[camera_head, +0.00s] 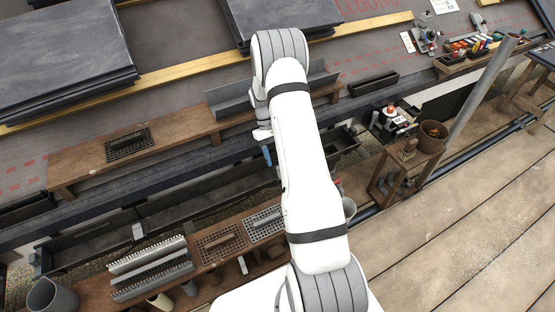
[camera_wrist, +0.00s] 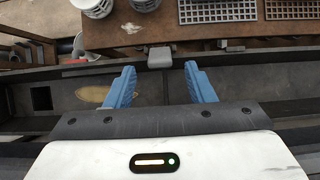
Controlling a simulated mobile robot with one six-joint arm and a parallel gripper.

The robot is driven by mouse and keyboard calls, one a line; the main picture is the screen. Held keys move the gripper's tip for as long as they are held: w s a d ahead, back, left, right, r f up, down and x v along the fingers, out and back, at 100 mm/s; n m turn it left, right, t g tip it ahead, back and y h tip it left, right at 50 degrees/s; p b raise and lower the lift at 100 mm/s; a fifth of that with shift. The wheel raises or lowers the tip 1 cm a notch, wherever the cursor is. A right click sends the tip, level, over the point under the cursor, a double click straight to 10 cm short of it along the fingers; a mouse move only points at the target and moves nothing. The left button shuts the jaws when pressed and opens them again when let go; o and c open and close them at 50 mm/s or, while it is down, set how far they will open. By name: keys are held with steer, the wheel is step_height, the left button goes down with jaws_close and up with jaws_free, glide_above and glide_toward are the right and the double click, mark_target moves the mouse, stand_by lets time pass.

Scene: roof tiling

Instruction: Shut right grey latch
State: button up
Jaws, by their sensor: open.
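A small grey latch block (camera_wrist: 160,58) shows in the wrist view at the edge of the dark gutter (camera_wrist: 235,86). It sits beyond and between my two blue fingertips, with a visible gap to each. I cannot tell from its shape how far it is closed. My gripper (camera_wrist: 158,80) is open and empty over the gutter. In the head view one blue finger of my gripper (camera_head: 267,156) shows left of my arm, which seems to hide this latch. Another light grey latch-like piece (camera_head: 138,231) is on the gutter further left.
A wooden shelf (camera_wrist: 170,35) with a grey grid (camera_wrist: 217,10) and a brown grid (camera_wrist: 290,9) borders the gutter. White cups (camera_wrist: 95,7) stand beside it. A wooden plank (camera_head: 75,172) with a grey channel lies on the roof side.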

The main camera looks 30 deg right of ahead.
steer(key=p+v, duration=0.1)
steer(key=v, duration=0.4)
steer(key=shift+w+r, duration=0.15)
steer(key=shift+r, duration=0.15)
steer(key=shift+r, duration=0.1)
